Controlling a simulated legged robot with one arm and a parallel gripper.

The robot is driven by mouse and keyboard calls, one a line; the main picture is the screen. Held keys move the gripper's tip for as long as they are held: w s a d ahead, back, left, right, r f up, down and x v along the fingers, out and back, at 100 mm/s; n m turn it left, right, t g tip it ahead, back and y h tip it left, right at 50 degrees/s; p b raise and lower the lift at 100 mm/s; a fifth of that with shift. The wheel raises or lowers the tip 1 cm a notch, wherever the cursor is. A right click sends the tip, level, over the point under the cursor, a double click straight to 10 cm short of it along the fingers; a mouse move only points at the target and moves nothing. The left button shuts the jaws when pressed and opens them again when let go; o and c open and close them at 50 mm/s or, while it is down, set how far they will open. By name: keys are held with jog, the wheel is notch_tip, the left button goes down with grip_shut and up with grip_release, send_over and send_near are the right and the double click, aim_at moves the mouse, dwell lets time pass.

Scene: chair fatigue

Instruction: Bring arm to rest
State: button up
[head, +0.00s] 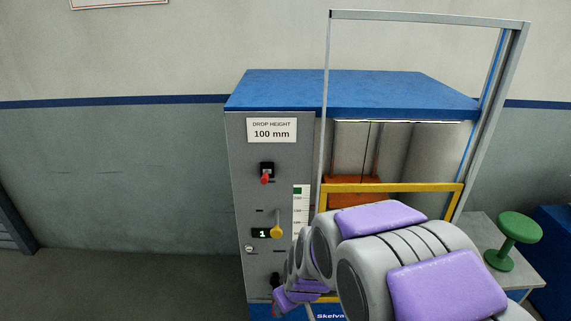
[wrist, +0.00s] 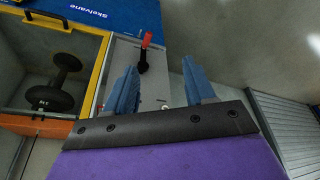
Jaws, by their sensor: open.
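My arm crosses the lower right of the head view, grey with purple pads, reaching toward the lower front of the test machine (head: 350,90). Its end is low beside the machine's grey control panel (head: 245,190), and the fingers are not clear there. In the wrist view my gripper (wrist: 159,68) shows two blue ribbed fingers, spread apart with nothing between them. A red-handled lever (wrist: 147,40) on a black base stands on the panel beyond the fingers, apart from them as far as I can see.
The panel carries a "100 mm" drop height sign (head: 271,130), a red switch (head: 265,175), a yellow knob (head: 277,231) and a display reading 1. A yellow-framed chamber holds a black dumbbell-shaped object (wrist: 57,82). A green stool (head: 516,240) stands on a bench at right. Floor at left is clear.

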jog(key=s+d+r+m+g, duration=0.1)
jog(key=s+d+r+m, duration=0.1)
jog(key=s, duration=0.7)
jog(key=s+d+r+m+g+h, duration=0.1)
jog(key=s+d+r+m+g, duration=0.1)
jog(key=s+d+r, duration=0.3)
jog(key=s+d+r+m+g, duration=0.1)
jog(key=s+d+r, duration=0.3)
jog(key=s, duration=0.9)
jog(key=shift+s+d+r+m+g+h, duration=0.2)
jog(key=shift+s+d+m+g+h, duration=0.15)
jog(key=shift+d+m, duration=0.5)
